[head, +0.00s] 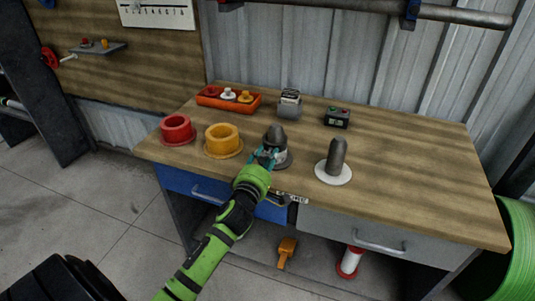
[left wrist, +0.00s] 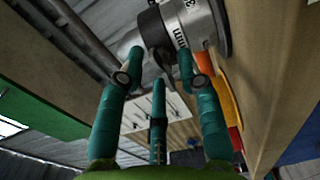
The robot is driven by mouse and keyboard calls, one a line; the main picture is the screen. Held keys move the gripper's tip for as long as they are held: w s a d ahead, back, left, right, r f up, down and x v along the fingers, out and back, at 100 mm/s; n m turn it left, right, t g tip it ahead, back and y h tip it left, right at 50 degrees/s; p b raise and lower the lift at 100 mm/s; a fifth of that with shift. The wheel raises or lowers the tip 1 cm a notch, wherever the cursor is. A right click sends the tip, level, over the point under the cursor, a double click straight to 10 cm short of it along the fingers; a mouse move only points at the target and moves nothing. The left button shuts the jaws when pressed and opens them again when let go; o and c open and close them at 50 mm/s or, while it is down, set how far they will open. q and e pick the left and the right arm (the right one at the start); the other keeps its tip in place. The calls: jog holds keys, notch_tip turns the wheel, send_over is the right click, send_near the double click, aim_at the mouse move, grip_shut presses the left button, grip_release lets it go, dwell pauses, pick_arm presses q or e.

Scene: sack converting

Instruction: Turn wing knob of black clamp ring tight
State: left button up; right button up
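My left gripper (head: 265,156) reaches over the front of the bench to a dark, round-topped post (head: 277,134) with a grey base. The teal fingers (left wrist: 160,62) stand apart, one on each side of the knob's end. I cannot tell whether either touches it. In the head view the gripper hides most of the knob and ring. My right gripper is not in view.
A yellow flanged cup (head: 222,138) and a red one (head: 176,128) stand left of the post. A grey post on a white disc (head: 334,174) stands to the right. Behind are an orange tray (head: 212,101), a grey device (head: 289,106) and a dark button box (head: 337,118). The bench's right side is clear.

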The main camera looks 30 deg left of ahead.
pick_arm(q)
jog(key=shift+w+a, duration=0.1)
jog(key=shift+w, duration=0.4)
jog(key=shift+c, duration=0.4)
grip_shut()
jog(key=shift+m, duration=0.3)
